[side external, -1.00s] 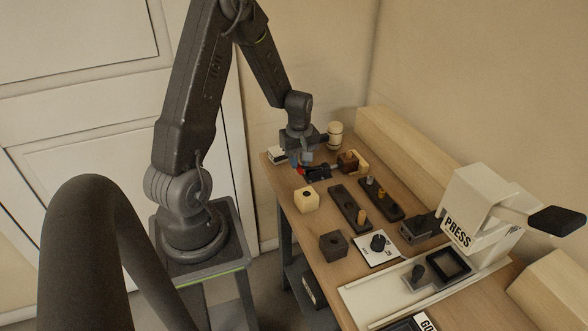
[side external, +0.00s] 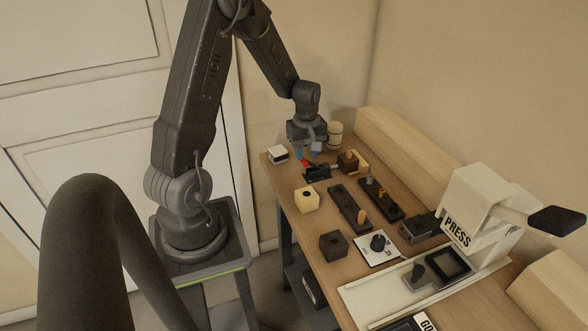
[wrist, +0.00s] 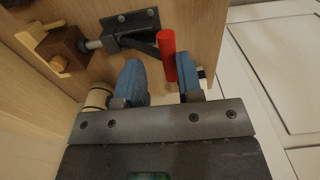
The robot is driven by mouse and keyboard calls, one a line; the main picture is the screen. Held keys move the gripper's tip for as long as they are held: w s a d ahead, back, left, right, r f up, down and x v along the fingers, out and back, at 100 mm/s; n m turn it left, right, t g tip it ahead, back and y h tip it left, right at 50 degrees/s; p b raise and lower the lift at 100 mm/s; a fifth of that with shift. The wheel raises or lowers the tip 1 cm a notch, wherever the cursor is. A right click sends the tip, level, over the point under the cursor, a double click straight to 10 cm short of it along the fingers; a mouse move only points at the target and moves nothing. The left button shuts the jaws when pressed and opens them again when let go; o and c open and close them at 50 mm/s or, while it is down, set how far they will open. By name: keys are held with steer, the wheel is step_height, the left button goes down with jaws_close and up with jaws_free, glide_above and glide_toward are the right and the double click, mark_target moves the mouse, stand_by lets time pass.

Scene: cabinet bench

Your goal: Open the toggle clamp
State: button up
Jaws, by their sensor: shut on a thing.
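The toggle clamp (side external: 318,174) is a black metal clamp with a red handle (side external: 306,163), at the far end of the bench. In the wrist view the clamp body (wrist: 130,27) is bolted to the wood, and its rod points left at a dark brown block (wrist: 62,46). The red handle (wrist: 166,52) stands between the two blue fingertips. My gripper (side external: 306,154) is over the clamp, and its fingers (wrist: 160,80) are shut on the red handle. The handle's lower end is partly hidden by the fingers.
A white-and-black block (side external: 278,154) and a pale cylinder (side external: 335,135) stand near the clamp. A cream block (side external: 306,199), black peg boards (side external: 350,208) and a dark cube (side external: 333,245) are nearer. The white press (side external: 485,205) stands at the right.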

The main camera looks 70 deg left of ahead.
steer(key=shift+w+r, duration=0.15)
steer(key=shift+w, duration=0.15)
steer(key=shift+o, duration=0.8)
steer(key=shift+w+r, duration=0.4)
steer(key=shift+w, duration=0.15)
steer(key=shift+o, duration=1.1)
steer(key=shift+w+r, duration=0.2)
steer(key=shift+w, duration=0.35)
steer(key=shift+o, duration=0.9)
steer(key=shift+w+r, duration=0.1)
steer(key=shift+w, duration=0.3)
steer(key=shift+o, duration=0.8)
steer(key=shift+w, duration=0.1)
steer(key=shift+w, duration=0.1)
